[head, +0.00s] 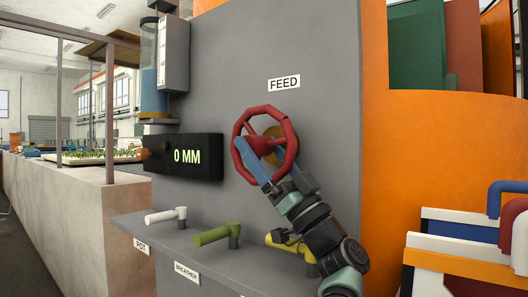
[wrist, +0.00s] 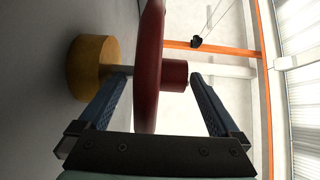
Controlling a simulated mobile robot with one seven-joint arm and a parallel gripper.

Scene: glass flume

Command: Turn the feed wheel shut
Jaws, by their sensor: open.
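The red feed wheel (head: 263,147) stands upright on the grey panel, below the FEED label (head: 284,83). In the wrist view the wheel (wrist: 148,65) is seen edge-on, with its hub pointing right and the yellow wall mount (wrist: 93,68) on the left. My gripper (head: 256,148) is at the wheel, reaching up from the lower right. Its blue fingers are open in the wrist view (wrist: 160,78), one on the wall side of the rim and one on the outer side. Gaps show between rim and fingers. Part of the lower rim is hidden in the head view.
A black display (head: 185,157) left of the wheel reads "0 MM". A ledge below carries a white lever (head: 165,215), a green lever (head: 216,234) and a yellow lever (head: 290,246) partly behind my arm. An orange wall (head: 440,140) and framed panels (head: 465,265) stand to the right.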

